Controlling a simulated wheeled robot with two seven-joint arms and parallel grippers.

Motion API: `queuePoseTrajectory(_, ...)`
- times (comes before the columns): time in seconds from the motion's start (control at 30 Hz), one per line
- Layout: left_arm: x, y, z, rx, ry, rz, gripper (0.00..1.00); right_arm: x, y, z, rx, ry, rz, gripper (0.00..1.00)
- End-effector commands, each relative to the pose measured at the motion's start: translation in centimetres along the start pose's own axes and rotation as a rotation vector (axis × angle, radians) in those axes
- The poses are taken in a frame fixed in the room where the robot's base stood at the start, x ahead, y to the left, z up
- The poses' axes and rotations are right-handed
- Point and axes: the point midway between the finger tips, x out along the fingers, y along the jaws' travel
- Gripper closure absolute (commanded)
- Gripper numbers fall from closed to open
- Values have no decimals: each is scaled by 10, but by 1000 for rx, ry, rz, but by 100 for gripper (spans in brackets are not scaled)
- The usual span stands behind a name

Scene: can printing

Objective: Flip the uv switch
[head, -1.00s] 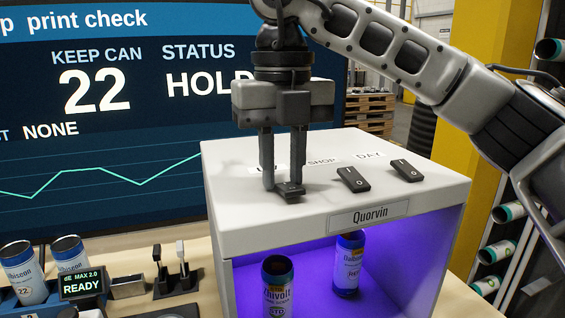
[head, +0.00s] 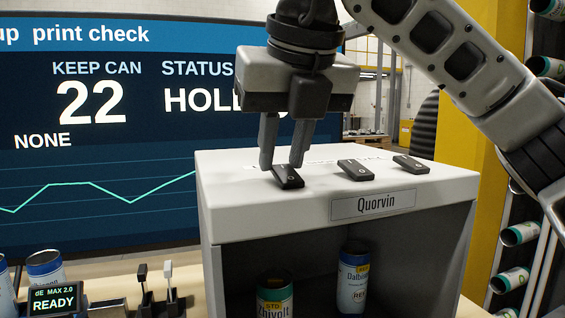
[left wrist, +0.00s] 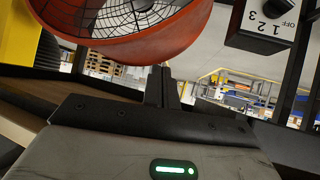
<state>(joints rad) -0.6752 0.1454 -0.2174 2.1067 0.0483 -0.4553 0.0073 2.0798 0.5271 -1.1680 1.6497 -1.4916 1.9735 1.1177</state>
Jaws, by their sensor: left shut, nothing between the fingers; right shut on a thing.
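The UV switch (head: 289,179) is the leftmost of three black rocker switches on top of the white Quorvin light box (head: 240,215) in the head view. My right gripper (head: 282,166) comes down over it, its fingertips shut on the switch. The inside of the box is dark grey, with no purple glow. Two cans stand inside, the Zhivolt can (head: 274,300) and the Dalbiscon-type can (head: 353,280). The middle switch (head: 356,169) and right switch (head: 411,164) are untouched. My left gripper (left wrist: 161,86) shows in the left wrist view, shut and empty.
A screen (head: 90,130) reading HOLD fills the back left. A READY display (head: 54,298) and small levers (head: 155,290) stand left of the box. A can rack (head: 520,235) is at the right. An orange fan (left wrist: 130,25) is close to my left gripper.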

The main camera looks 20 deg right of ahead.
Motion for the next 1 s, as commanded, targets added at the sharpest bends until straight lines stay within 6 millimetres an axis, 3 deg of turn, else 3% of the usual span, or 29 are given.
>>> queuePoseTrajectory(0.17,0,0,-1,0,0,-1,100,-1,0,1,0,-2,0,99)
queuePoseTrajectory(0.2,0,0,-1,0,0,-1,100,-1,0,1,0,-2,0,65)
queuePoseTrajectory(0.27,0,0,-1,0,0,-1,100,-1,0,1,0,-1,0,55)
queuePoseTrajectory(0.77,0,0,-1,0,0,-2,100,-4,0,1,0,1,-1,55)
queuePoseTrajectory(0.87,-1,0,-1,1,0,-2,100,-16,0,1,0,-2,-1,55)
queuePoseTrajectory(1.0,-3,0,-4,3,-2,-3,100,-47,0,2,1,-6,-2,55)
